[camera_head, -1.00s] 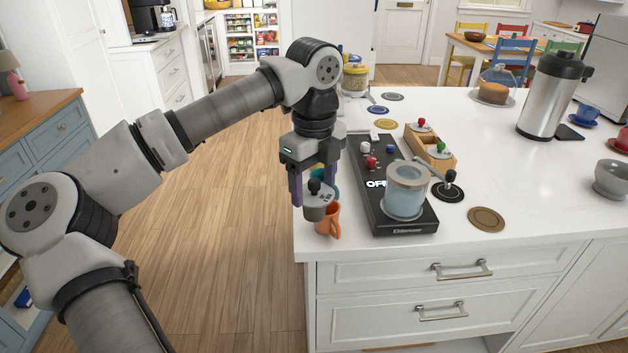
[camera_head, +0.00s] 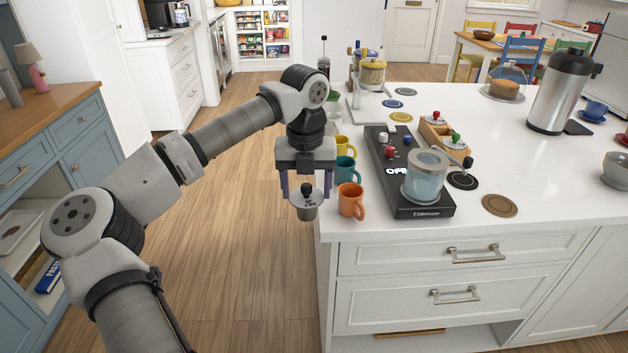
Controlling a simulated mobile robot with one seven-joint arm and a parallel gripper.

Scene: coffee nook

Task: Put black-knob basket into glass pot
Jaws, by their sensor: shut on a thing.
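The black-knob basket (camera_head: 307,211), a small grey metal cup with a black knob on top, hangs upright between the fingers of my gripper (camera_head: 306,194), which is shut on it. It is off the left edge of the counter, with floor behind it in the picture, left of the orange mug. The glass pot (camera_head: 425,177), a clear cylinder with a pale rim, stands on the front end of a black appliance (camera_head: 424,211) whose display reads OFF. The pot is to the right of my gripper. The inside of the basket is hidden.
An orange mug (camera_head: 351,201), a teal mug (camera_head: 346,170) and a yellow mug (camera_head: 345,146) line the counter's left edge. Right of the pot are a black coaster (camera_head: 462,180), a brown coaster (camera_head: 500,205) and a wooden rack (camera_head: 432,137). The front right counter (camera_head: 560,200) is clear.

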